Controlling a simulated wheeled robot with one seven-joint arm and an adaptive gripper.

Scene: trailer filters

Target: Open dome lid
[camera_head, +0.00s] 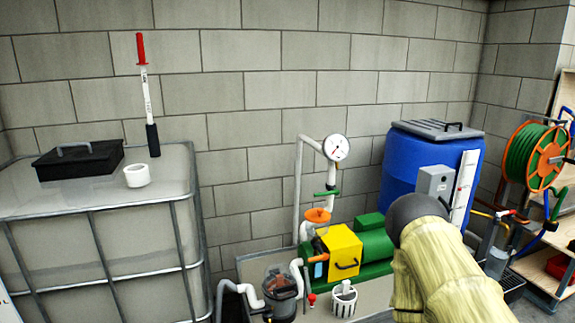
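A dark, see-through, dome-like housing (280,288) stands low at the bottom centre, joined to white pipes. It is the most dome-shaped thing in view; I cannot tell for sure that its top is the dome lid, nor whether that top is open. My arm, in a beige cover with a dark grey rounded part, reaches in at the lower right, in front of the pump area. My gripper is not visible in this view, so its place relative to the housing cannot be seen.
A yellow and green pump (341,252) sits right of the housing, with a pressure gauge (336,148) above. A white slotted basket (344,300) stands near. A caged tank (95,235) fills the left; a blue barrel (408,165) and hose reel (536,155) stand right.

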